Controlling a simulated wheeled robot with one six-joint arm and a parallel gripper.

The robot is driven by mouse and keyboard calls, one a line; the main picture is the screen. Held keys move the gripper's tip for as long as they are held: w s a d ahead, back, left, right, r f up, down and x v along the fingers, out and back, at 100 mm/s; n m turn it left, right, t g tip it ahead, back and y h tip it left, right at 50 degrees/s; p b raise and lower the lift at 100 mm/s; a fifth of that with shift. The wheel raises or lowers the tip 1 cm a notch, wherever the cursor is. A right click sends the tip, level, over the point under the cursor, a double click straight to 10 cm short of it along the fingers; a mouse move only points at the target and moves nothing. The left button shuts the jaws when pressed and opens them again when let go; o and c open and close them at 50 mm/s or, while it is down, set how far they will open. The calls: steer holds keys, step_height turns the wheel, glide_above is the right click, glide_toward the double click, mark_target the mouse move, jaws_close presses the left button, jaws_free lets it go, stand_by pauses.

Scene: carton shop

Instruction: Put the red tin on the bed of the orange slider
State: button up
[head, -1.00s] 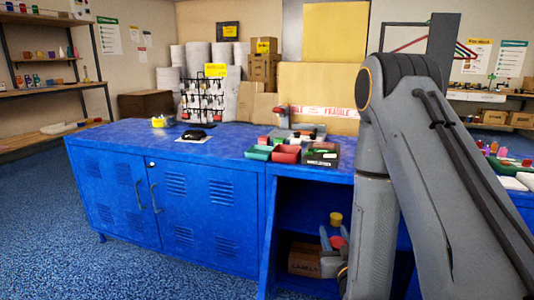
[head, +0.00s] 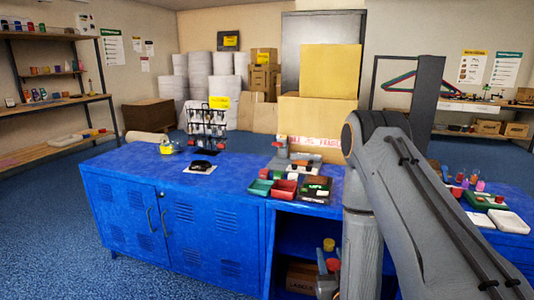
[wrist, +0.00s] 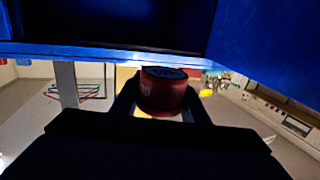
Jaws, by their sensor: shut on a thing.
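The red tin (wrist: 163,92) is between the two fingers of my gripper (wrist: 160,108) in the wrist view, upright or nearly so, with a dark top. My gripper is shut on it. In the head view my gripper (head: 327,268) is low, in front of or inside the open bay of the blue bench, with the red tin (head: 333,264) at its fingers. I cannot pick out the orange slider for certain in either view.
The blue bench (head: 215,235) has closed doors at left and an open bay with a carton (head: 300,277). A blue edge crosses the wrist view above the tin.

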mark_target(333, 260)
steer(key=shift+s+r+p, duration=0.55)
steer(key=shift+r+p, duration=0.25)
steer(key=shift+p, duration=0.5)
steer(key=shift+s+r+p, duration=0.5)
steer(key=shift+r+p, duration=0.25)
steer(key=shift+p, duration=0.5)
